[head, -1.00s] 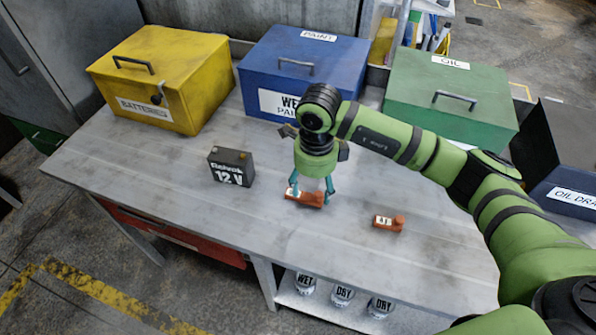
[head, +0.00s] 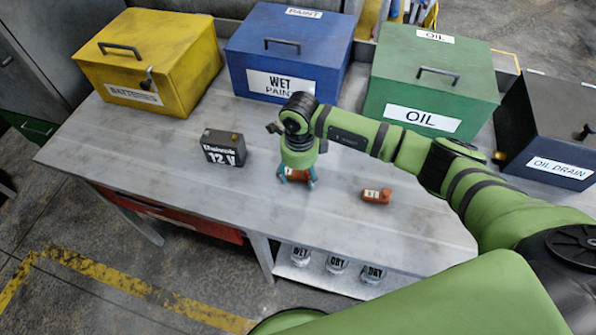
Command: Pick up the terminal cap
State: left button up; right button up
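Two orange-red terminal caps with white labels are on the grey metal table. One cap (head: 297,175) is under my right gripper, partly hidden by it. The other cap (head: 376,196) lies to the right, apart from the gripper. My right gripper (head: 296,182) points down, with its teal fingers spread to either side of the first cap, low at the table. I cannot tell whether the fingers touch the cap. A black 12 V battery (head: 222,148) stands to the left of the gripper. My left gripper is not in view.
Along the table's back stand a yellow batteries box (head: 150,60), a blue wet paint box (head: 290,50), a green oil box (head: 432,80) and a dark oil drain box (head: 550,130). Labelled cans (head: 336,264) stand on a lower shelf. The table's front left (head: 130,155) is clear.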

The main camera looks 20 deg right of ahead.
jog(key=c, duration=0.7)
jog(key=shift+c, duration=0.5)
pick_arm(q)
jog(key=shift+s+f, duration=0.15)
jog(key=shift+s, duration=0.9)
pick_arm(e)
jog(key=shift+r, duration=0.2)
